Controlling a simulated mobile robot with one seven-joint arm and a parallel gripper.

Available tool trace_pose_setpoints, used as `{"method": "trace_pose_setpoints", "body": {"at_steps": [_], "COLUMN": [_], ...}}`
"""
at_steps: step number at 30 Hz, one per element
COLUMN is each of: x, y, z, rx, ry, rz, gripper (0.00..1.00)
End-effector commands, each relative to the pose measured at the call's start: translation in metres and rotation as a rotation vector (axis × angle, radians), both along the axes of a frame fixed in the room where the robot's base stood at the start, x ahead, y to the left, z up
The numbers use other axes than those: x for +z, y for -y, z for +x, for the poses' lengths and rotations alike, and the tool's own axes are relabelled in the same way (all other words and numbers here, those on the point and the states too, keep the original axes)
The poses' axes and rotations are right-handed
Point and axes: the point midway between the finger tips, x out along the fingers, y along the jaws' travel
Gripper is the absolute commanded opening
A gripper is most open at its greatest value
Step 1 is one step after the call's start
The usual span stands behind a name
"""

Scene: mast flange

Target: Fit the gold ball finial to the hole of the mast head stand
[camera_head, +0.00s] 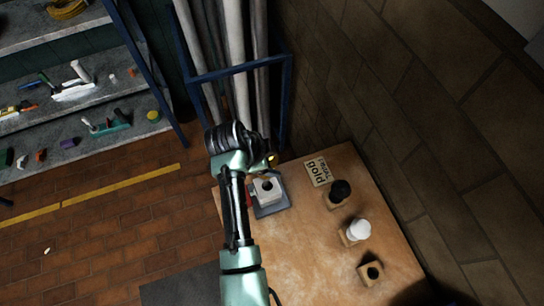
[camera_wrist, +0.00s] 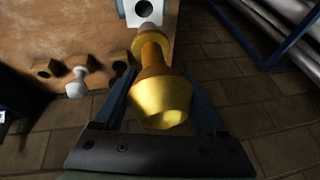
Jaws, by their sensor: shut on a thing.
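The gold ball finial (camera_wrist: 162,103) is between the fingers of my gripper (camera_wrist: 160,78) in the wrist view, its narrow stem pointing away from the camera. In the head view a small part of the finial (camera_head: 272,159) shows beside my gripper (camera_head: 266,161). The mast head stand (camera_head: 275,192) is a pale block with a dark round hole on a grey plate, at the bench's left corner. Its holed face also shows at the top of the wrist view (camera_wrist: 133,15). The finial looks apart from the hole; the exact gap cannot be told.
The wooden bench (camera_head: 310,235) carries a "gold" label (camera_head: 318,171), a black finial (camera_head: 340,190) and a white finial (camera_head: 358,230) in blocks, and a block with an empty hole (camera_head: 371,272). A blue rack of pipes (camera_head: 235,70) stands behind, near my wrist. A brick wall borders the bench's right.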

Motion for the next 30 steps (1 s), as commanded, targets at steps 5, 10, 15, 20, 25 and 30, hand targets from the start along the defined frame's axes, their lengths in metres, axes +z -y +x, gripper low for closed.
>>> {"method": "trace_pose_setpoints", "body": {"at_steps": [5, 10, 15, 20, 25, 30], "x": [0.001, -0.006, -0.019, -0.035, -0.050, -0.057], "y": [0.000, 0.000, 0.000, 0.000, 0.000, 0.000], "z": [0.000, 0.000, 0.000, 0.000, 0.000, 0.000], "rx": [0.001, 0.000, 0.000, 0.001, 0.000, 0.000], "ry": [0.003, 0.004, 0.004, 0.005, 0.004, 0.004], "rz": [-0.002, -0.003, -0.003, -0.003, -0.003, -0.003], "gripper": [0.09, 0.09, 0.09, 0.09, 0.09, 0.09]}}
